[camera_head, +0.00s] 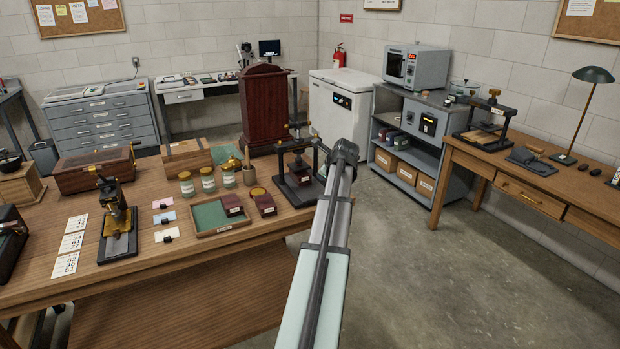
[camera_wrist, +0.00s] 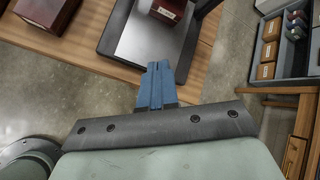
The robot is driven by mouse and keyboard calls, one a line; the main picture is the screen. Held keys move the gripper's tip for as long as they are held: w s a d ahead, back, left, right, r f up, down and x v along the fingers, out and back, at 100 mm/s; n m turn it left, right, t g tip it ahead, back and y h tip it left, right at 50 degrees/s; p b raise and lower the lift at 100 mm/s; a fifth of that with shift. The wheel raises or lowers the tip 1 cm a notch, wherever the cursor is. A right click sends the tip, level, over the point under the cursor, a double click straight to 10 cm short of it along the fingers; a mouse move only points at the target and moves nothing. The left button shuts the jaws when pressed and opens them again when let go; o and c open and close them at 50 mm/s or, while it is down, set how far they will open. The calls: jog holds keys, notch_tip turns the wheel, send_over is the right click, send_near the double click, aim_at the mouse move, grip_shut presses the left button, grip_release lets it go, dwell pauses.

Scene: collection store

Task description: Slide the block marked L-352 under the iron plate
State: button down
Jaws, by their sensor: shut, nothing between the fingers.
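A small dark-red block with a white label (camera_wrist: 168,12) sits on the bright base plate (camera_wrist: 150,42) of a black press, at the top of the wrist view. Its label is too small to read. The black press (camera_head: 281,181) stands at the right end of the wooden table in the head view; a dark-red block shows under its screw. My gripper's blue fingers (camera_wrist: 158,66) are shut and empty, over the near edge of the base, apart from the block. In the head view my own arm hides the fingers. Two more dark-red labelled blocks (camera_head: 232,204) (camera_head: 264,203) are at the green-lined tray. I cannot tell which block is L-352.
The wooden tray (camera_head: 205,232), jars (camera_head: 208,180) and a brass-topped device (camera_head: 117,215) stand left of the press. A second black press (camera_head: 492,112) is on the right-hand desk (camera_head: 490,171). Open floor (camera_head: 430,265) lies between the tables.

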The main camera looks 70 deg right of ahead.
aim_at(306, 175)
jog(key=w+d+f+m, duration=0.1)
jog(key=d+f+m, duration=0.1)
jog(key=w+d+f+m, duration=0.1)
jog(key=w+f+m, duration=0.1)
jog(key=m, duration=0.1)
jog(key=w+d+f+m, duration=0.2)
jog(key=f, duration=0.1)
jog(key=shift+d+m, duration=0.35)
jog(key=shift+m, duration=0.05)
jog(key=shift+w+d+r, duration=0.1)
jog(key=shift+w+d, duration=0.7)
jog(key=shift+d, duration=0.05)
jog(key=shift+w+d, duration=0.5)
jog(key=shift+w, duration=0.05)
jog(key=shift+w+d, duration=0.7)
jog(key=shift+d, duration=0.15)
jog(key=shift+a, duration=0.1)
